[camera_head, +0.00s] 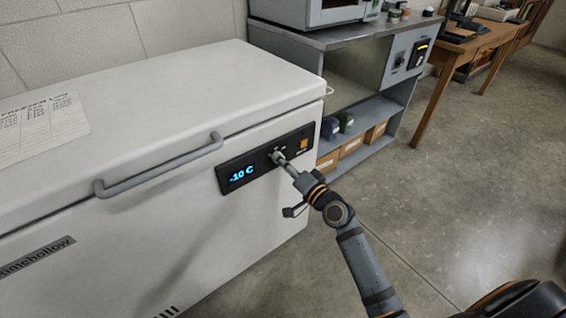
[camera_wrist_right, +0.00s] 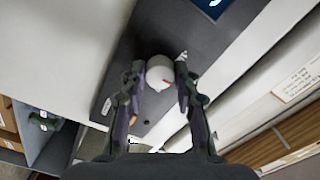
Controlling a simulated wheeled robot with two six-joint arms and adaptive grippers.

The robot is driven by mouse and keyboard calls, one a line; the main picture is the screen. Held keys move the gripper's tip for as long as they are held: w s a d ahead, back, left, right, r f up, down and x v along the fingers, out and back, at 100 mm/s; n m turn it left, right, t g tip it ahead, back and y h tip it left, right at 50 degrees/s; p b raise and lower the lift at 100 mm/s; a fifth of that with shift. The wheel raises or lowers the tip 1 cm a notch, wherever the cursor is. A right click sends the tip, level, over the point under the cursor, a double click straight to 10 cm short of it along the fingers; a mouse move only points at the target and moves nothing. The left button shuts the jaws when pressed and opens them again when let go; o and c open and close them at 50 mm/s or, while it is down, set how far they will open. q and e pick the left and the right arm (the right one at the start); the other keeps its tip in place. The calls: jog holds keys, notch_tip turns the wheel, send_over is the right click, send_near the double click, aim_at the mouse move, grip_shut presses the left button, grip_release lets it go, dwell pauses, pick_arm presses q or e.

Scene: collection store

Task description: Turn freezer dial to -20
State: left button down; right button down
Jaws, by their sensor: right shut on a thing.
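The white chest freezer (camera_head: 150,90) fills the left of the head view. Its black control panel (camera_head: 225,180) is on the front face, and the blue display (camera_head: 241,175) reads -10 C. The freezer dial (camera_wrist_right: 160,72) is a round light knob with a small red mark, seen in the right wrist view. My right gripper (camera_head: 278,157) reaches the panel to the right of the display. In the right wrist view its two fingers (camera_wrist_right: 158,82) are on either side of the dial, shut on it. In the head view the gripper mostly hides the dial. My left gripper is not in view.
A long grey handle (camera_head: 160,167) sticks out from the freezer front left of the panel. An orange switch (camera_head: 304,144) is at the panel's right end. A grey shelf unit (camera_head: 375,112) with boxes stands beside the freezer. The floor (camera_head: 460,180) at right is clear.

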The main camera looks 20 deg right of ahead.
jog(key=c, duration=1)
grip_release()
jog(key=v, duration=1.2)
